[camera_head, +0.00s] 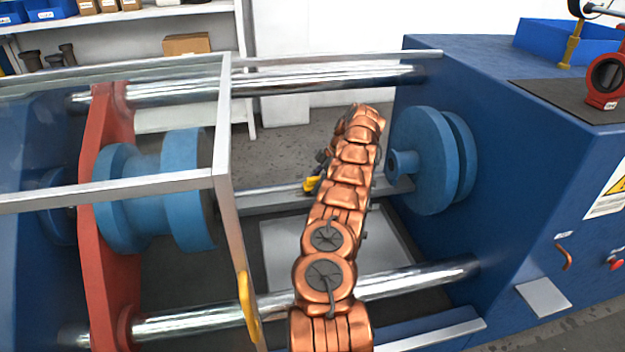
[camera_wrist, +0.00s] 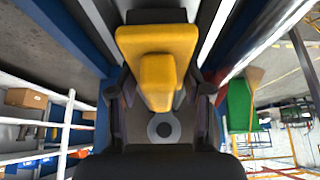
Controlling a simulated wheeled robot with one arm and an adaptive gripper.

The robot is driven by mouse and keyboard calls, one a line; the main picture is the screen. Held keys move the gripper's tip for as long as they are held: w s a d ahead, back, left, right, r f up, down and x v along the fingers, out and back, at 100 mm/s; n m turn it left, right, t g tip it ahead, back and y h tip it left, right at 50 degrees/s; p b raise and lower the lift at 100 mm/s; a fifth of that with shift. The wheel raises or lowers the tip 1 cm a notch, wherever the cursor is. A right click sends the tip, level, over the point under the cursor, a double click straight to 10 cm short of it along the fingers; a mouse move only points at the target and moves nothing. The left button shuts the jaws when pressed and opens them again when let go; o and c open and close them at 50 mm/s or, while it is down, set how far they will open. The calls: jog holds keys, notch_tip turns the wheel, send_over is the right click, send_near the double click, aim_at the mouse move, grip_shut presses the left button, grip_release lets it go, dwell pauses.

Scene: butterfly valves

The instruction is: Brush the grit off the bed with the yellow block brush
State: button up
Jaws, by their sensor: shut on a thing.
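The yellow block brush (camera_wrist: 158,45) fills the upper middle of the wrist view, and its handle lies between the dark fingers of my gripper (camera_wrist: 159,90). My gripper is shut on the handle. In the head view a small part of the brush (camera_head: 311,184) shows left of my copper arm, and my gripper (camera_head: 322,160) is mostly hidden behind the arm. The bed of the blue machine (camera_head: 275,242) shows as a pale grey panel below and behind my arm. I cannot make out grit on it. Whether the bristles touch anything is hidden.
Polished bars (camera_head: 400,283) run along the machine's front and back. A red plate (camera_head: 105,200) and blue flanged valve body (camera_head: 180,190) stand left, behind a clear guard with a metal frame (camera_head: 228,130). A blue flange (camera_head: 425,160) is close right of my arm.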

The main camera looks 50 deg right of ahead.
jog(key=shift+s+d+r+p, duration=0.1)
jog(key=shift+s+d+p, duration=0.45)
jog(key=shift+p, duration=0.3)
jog(key=shift+d, duration=0.1)
jog(key=shift+w, duration=0.2)
jog(key=b, duration=0.1)
jog(key=w+a+b, duration=0.1)
jog(key=b, duration=0.1)
jog(key=shift+a+f, duration=0.25)
jog(key=shift+w+a+r+b, duration=0.15)
jog(key=shift+w+a+b, duration=0.35)
jog(key=shift+b, duration=0.7)
jog(key=shift+a, duration=0.1)
